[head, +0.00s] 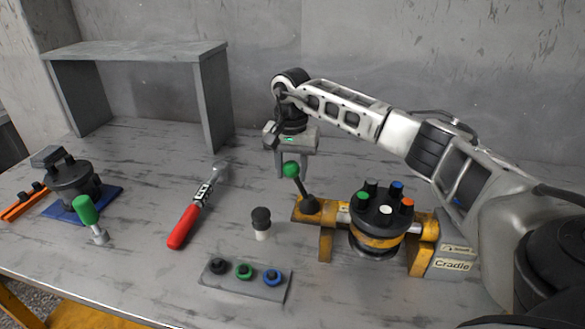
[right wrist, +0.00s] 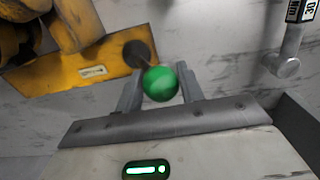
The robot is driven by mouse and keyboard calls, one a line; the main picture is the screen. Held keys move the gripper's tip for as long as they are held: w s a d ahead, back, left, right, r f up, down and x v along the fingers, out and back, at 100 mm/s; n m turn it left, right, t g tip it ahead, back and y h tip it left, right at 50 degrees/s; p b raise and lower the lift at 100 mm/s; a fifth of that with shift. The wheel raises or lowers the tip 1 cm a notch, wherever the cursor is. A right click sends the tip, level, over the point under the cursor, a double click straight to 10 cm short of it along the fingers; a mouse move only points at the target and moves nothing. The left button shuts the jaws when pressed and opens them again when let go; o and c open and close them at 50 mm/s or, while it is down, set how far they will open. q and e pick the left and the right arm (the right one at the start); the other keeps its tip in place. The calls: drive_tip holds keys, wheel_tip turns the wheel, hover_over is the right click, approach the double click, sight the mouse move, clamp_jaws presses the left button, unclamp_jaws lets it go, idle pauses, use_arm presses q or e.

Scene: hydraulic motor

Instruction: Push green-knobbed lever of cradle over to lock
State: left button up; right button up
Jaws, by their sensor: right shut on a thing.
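My right gripper (head: 293,166) points down over the lever and is shut on the green knob. In the right wrist view the knob (right wrist: 161,84) sits between the two fingers. The hydraulic motor (head: 380,222), with several coloured caps on top, sits in the cradle. My left gripper is not in view.
A plate with three coloured rings (head: 245,281) is in front. A grey shelf (head: 135,52) stands behind.

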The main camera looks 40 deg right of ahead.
drive_tip(key=shift+w+a+f, duration=0.15)
drive_tip(key=shift+a, duration=0.1)
drive_tip(key=shift+o, duration=0.4)
drive_tip(key=shift+w+a+f, duration=0.25)
drive_tip(key=shift+w+a, duration=0.05)
drive_tip(key=shift+a+f, duration=0.1)
drive_tip(key=shift+f, duration=0.05)
drive_tip(key=o, duration=0.5)
drive_tip(key=shift+w, duration=0.1)
drive_tip(key=shift+r, duration=0.2)
